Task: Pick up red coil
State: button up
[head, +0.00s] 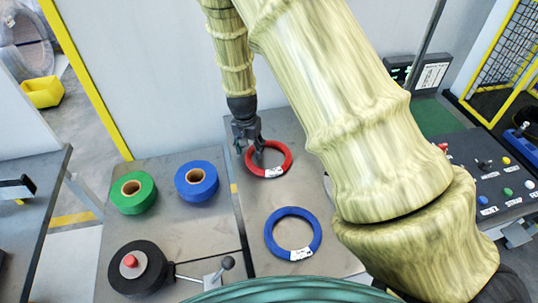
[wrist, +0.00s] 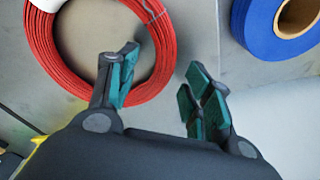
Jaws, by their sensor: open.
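The red coil (head: 286,164) lies flat on the grey table at the back, with a white label on its front edge. In the wrist view the red coil (wrist: 40,40) fills the upper left. My gripper (head: 252,148) is over the coil's left side in the head view and hides part of it. In the wrist view my gripper (wrist: 158,88) is open, with its teal-padded fingers apart. The left finger overlaps the coil's right side in the picture, and the right finger is outside the ring. I cannot tell the exact height above the coil.
A blue coil (head: 312,246) lies nearer on the same table (head: 255,205). Green (head: 133,193) and blue (head: 196,181) tape rolls and a black roll device (head: 152,268) stand to the left. A button panel (head: 500,180) is at right. A wall (head: 160,90) rises behind.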

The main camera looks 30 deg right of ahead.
jog(key=shift+f, duration=0.45)
grip_shut()
jog(key=shift+r, duration=0.1)
